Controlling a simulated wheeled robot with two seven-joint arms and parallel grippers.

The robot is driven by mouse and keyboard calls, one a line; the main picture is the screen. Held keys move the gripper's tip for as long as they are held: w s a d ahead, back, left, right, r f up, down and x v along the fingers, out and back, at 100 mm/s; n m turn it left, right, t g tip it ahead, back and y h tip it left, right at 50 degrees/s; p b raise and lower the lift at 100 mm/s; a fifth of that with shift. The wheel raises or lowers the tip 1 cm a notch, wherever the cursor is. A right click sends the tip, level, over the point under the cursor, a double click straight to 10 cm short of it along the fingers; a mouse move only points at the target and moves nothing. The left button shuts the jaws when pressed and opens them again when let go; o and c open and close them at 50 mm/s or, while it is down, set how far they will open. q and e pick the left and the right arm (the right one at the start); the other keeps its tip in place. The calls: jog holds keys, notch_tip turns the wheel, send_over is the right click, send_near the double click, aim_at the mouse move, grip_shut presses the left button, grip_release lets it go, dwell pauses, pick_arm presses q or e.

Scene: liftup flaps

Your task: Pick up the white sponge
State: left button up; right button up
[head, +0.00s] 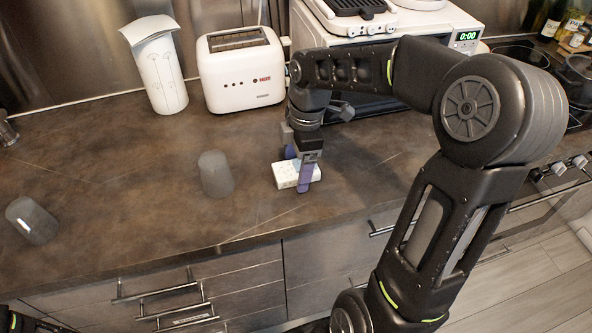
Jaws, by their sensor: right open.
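The white sponge (285,176) is a small white block lying on the dark brown countertop, near the middle of the head view. My right gripper (297,172) points down over it, with its purple-blue fingers at the sponge. One finger is in front of the sponge's near side and the other is behind it. The fingers are open around the sponge, and whether they touch it I cannot tell. My left gripper is out of view; only a bit of dark arm shows at the bottom left corner.
Two grey cups (215,174) (32,221) stand left of the sponge. A white toaster (240,75) and a paper-towel-like white roll (157,70) stand at the back. A white microwave (315,30) is behind my right arm. Drawers with handles (160,290) are below the counter edge.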

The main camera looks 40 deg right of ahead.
aim_at(297, 168)
dwell(0.3)
jog(key=c, duration=1.5)
jog(key=shift+c, duration=0.2)
jog(key=shift+r, duration=0.1)
notch_tip(297, 168, up, 10)
